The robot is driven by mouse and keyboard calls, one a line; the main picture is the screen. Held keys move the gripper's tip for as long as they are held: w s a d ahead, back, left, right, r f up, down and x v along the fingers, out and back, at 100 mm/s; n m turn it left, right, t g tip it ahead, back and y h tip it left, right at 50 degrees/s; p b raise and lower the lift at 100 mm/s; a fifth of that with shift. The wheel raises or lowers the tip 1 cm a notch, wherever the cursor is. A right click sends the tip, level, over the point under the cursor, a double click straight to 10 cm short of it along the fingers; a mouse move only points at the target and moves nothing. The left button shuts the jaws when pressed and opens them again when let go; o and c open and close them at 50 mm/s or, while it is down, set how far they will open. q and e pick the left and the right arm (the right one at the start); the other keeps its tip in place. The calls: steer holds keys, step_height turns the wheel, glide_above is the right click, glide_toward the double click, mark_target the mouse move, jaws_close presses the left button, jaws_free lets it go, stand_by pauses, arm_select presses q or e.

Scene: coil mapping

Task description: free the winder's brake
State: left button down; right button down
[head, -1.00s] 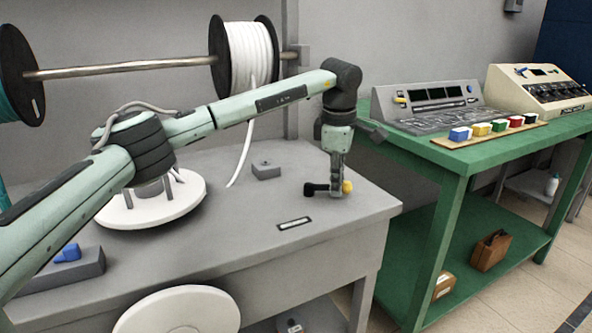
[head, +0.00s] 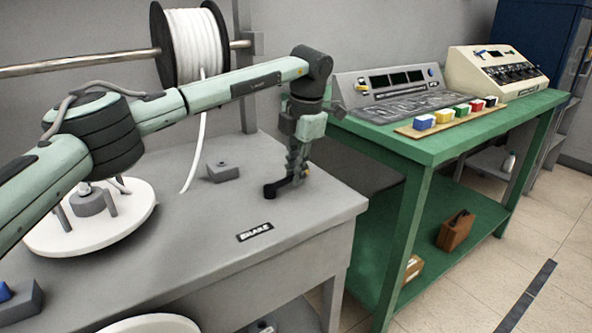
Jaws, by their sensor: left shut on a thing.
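The winder, a white round plate with a grey hub and posts (head: 92,228), stands at the left of the grey bench. A small sign reading BRAKE (head: 255,232) lies near the bench's front edge. Behind it, a dark lever with a round black end (head: 270,191) sticks out toward the lower left. My left gripper (head: 294,181) points down over the bench's right part and is shut on the brake lever. Its fingers hide much of the lever, and a little yellow shows beside them. My right gripper is not in view.
A small grey block (head: 222,173) sits on the bench (head: 200,262) left of the gripper. A white spool (head: 196,45) hangs behind on a rod, its strand hanging down. The green table (head: 450,135) at right bears consoles and coloured blocks (head: 462,111).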

arm_select(q)
steer(key=shift+w+d, duration=0.1)
steer(key=shift+d, duration=0.05)
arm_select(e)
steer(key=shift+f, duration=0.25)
arm_select(q)
steer(key=shift+r, duration=0.1)
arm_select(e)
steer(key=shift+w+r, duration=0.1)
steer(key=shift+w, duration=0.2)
arm_select(q)
steer(key=c, duration=1.5)
jaws_free()
steer(key=shift+w, duration=0.1)
steer(key=shift+c, duration=0.2)
steer(key=shift+r, duration=0.15)
step_height(320, 180, up, 11)
steer(key=s+d, duration=0.1)
steer(key=shift+s+d+r, duration=0.2)
steer(key=shift+s, duration=0.2)
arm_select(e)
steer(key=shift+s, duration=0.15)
